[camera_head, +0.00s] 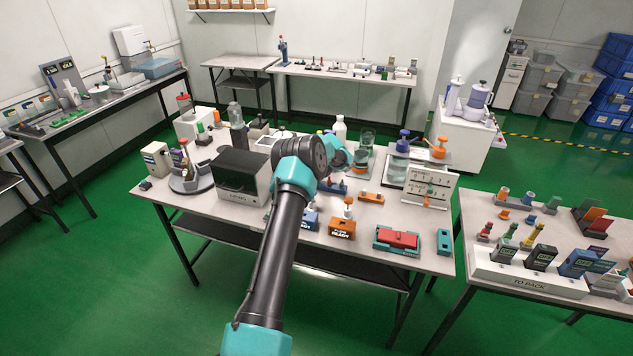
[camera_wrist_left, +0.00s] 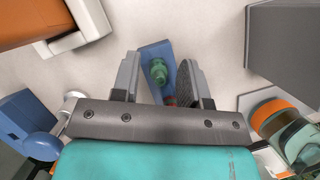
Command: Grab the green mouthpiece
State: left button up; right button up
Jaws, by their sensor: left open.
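A small green piece (camera_wrist_left: 159,72), which looks like the green mouthpiece, stands on a blue block (camera_wrist_left: 154,49) in the left wrist view. My left gripper (camera_wrist_left: 158,66) is open, with one finger on each side of the piece and visible gaps between. The piece's lower part and the block's near end run behind the gripper body. In the head view my left arm reaches over the middle of the table and its gripper is hidden behind the arm. My right gripper is not in view.
A dark boxy device (camera_head: 240,175) stands left of my arm. A clear jar with a blue pump (camera_head: 399,160) and a white numbered rack (camera_head: 430,187) stand to the right. A red-and-teal case (camera_head: 397,240) lies near the table's front right edge. Orange-topped items flank the gripper in the wrist view.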

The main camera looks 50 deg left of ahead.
pick_arm(q)
jog(key=shift+c, duration=0.3)
grip_shut()
dwell(0.4)
